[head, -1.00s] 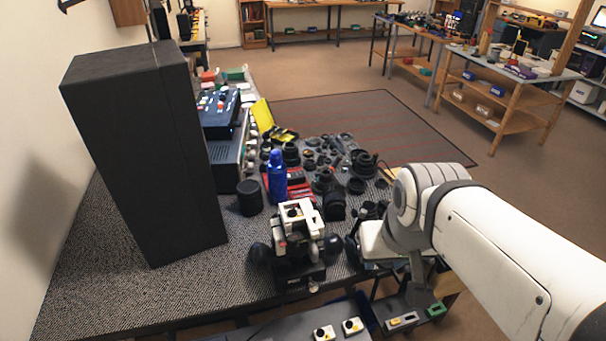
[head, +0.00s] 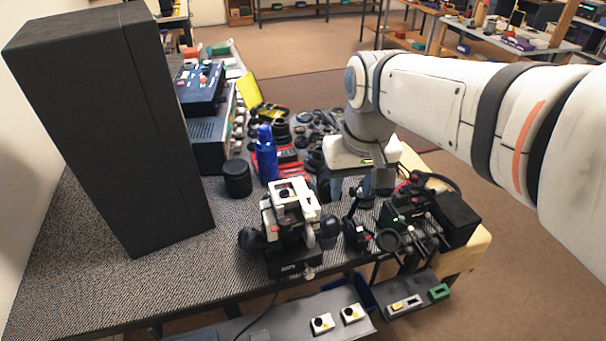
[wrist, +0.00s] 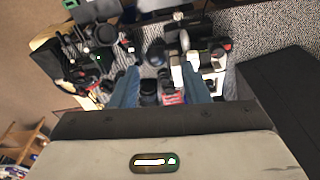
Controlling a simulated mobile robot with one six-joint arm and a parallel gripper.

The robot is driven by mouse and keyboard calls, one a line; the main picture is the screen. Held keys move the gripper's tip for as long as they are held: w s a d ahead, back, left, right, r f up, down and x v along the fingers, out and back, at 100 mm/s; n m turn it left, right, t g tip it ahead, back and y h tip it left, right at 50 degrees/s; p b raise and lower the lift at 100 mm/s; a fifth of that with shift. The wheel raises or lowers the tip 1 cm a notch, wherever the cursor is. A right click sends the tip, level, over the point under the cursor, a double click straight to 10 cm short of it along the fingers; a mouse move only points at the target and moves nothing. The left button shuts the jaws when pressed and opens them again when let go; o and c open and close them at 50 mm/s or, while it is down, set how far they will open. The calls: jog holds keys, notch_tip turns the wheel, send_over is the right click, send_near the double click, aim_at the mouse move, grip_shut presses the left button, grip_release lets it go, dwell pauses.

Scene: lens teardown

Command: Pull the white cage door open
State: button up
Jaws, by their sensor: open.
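The white cage (head: 297,197) sits on a dark device with black knobs at the table's front edge. Its white frame stands upright around a darker body. I cannot tell which white panel is the door, nor whether it is ajar. The white cage also shows in the wrist view (wrist: 211,66), right of the fingers and partly behind one. My gripper (head: 367,190) hangs above the table, right of the cage and apart from it. In the wrist view my gripper (wrist: 161,80) has its two blue-grey fingers spread wide, with nothing held between them.
A tall black box (head: 110,130) stands left of the cage. A blue bottle (head: 265,153) and a black cylinder (head: 237,178) stand behind it. Black camera gear (head: 408,215) crowds the right. Bare table (head: 150,285) lies at front left.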

jog(key=n+g+b, duration=0.2)
jog(key=b, duration=0.2)
send_over(308, 211)
jog(key=f, duration=0.3)
jog(key=shift+d+f, duration=0.3)
jog(key=shift+w+a+f, duration=0.1)
jog(key=shift+a+f, duration=0.05)
jog(key=shift+f, duration=0.05)
notch_tip(308, 211, down, 7)
jog(key=shift+f, duration=0.1)
grip_shut()
jog(key=shift+a, duration=0.1)
